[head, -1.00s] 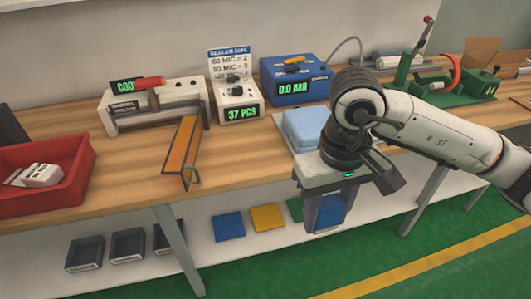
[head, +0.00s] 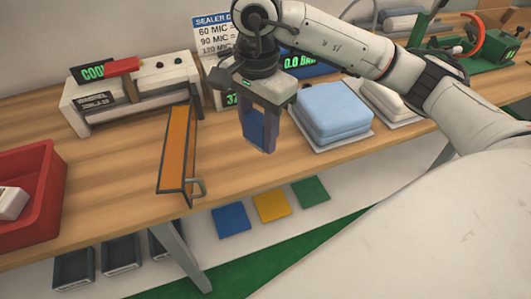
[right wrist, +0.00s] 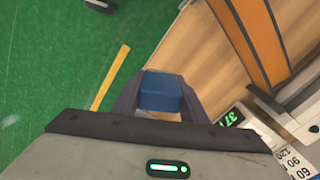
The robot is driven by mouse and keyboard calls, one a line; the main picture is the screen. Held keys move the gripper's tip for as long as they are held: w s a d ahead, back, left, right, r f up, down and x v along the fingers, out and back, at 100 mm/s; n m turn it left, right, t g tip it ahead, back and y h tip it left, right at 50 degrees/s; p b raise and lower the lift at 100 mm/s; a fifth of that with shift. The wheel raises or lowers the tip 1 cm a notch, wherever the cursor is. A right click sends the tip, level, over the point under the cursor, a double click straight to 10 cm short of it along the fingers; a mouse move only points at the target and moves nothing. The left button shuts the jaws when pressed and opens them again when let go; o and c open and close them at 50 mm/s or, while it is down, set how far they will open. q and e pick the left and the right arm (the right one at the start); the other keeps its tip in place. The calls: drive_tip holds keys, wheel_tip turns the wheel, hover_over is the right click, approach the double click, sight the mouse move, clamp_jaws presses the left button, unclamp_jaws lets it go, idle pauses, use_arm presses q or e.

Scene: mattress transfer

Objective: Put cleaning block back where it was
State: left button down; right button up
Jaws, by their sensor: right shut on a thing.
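My right gripper (head: 262,145) is shut on a blue cleaning block (head: 257,128) between its two fingers. It points down and holds the block over the wooden bench (head: 220,179), between the orange angled guide and the light-blue stacked pads. The block also shows in the right wrist view (right wrist: 161,92), between the fingertips (right wrist: 162,100). The exact gap between block and bench top is hard to judge. My left gripper is not in view.
An orange angled guide (head: 176,148) lies left of the gripper; light-blue pads (head: 334,110) lie to its right. A sealer (head: 135,104) stands behind left, a red bin (head: 50,205) far left. Blue (head: 231,219), yellow (head: 271,206) and green (head: 310,192) squares lie on the lower shelf.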

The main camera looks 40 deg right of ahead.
drive_tip(key=w+d+f+m+b, duration=0.1)
drive_tip(key=w+d+m+b, duration=0.15)
drive_tip(key=m, duration=0.95)
drive_tip(key=w+d+f+m+b, duration=0.2)
drive_tip(key=w+d+m, duration=0.2)
drive_tip(key=m, duration=0.7)
drive_tip(key=f, duration=0.9)
drive_tip(key=shift+s, duration=0.25)
drive_tip(key=shift+f, duration=0.1)
drive_tip(key=shift+f, duration=0.15)
drive_tip(key=o, duration=1)
